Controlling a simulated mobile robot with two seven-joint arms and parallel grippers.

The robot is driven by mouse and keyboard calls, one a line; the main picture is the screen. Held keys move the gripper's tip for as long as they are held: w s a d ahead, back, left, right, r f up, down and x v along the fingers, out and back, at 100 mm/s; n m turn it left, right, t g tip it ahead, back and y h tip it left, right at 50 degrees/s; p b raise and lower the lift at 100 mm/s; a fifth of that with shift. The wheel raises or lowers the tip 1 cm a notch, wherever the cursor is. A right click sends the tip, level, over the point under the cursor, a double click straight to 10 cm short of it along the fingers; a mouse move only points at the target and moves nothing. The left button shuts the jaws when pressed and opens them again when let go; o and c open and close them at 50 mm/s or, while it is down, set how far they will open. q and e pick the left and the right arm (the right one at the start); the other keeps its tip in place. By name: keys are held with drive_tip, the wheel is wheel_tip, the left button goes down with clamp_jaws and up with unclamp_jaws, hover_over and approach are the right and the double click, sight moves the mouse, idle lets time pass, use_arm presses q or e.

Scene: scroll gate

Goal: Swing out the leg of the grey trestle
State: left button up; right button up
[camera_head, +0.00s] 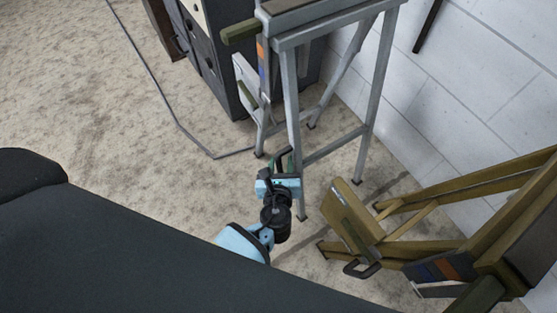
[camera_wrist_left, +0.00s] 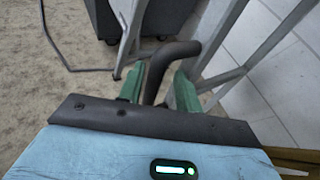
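The grey trestle (camera_head: 291,95) stands upright near the wall, with thin grey legs and crossbars. A pale plate (camera_head: 244,80) with a green part is at its left side. My left gripper (camera_head: 284,160) is low beside the trestle's near leg. In the left wrist view, its two green fingertips (camera_wrist_left: 158,90) are apart, one on each side of a dark bent handle (camera_wrist_left: 180,50). A gap shows between the left finger and the handle; contact with the right finger cannot be told. Where the handle joins the trestle is partly hidden. My right gripper is not in view.
A brown-yellow trestle (camera_head: 440,247) with a dark loop handle (camera_head: 360,270) stands close on the right. A dark cabinet (camera_head: 208,55) is behind the grey trestle. A white block wall (camera_head: 490,90) bounds the right. The carpet (camera_head: 110,130) at left is mostly free; a thin dark line crosses it.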

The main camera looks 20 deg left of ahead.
use_arm(q)
drive_tip(key=shift+w+a, duration=0.1)
drive_tip(key=shift+a, duration=0.1)
drive_tip(key=shift+s+d+r, duration=0.1)
drive_tip(key=shift+s+r, duration=0.15)
drive_tip(key=shift+s, duration=0.15)
drive_tip(key=p+v, duration=0.2)
drive_tip(key=v, duration=0.5)
drive_tip(key=shift+f, duration=0.1)
drive_tip(key=shift+s+d, duration=0.1)
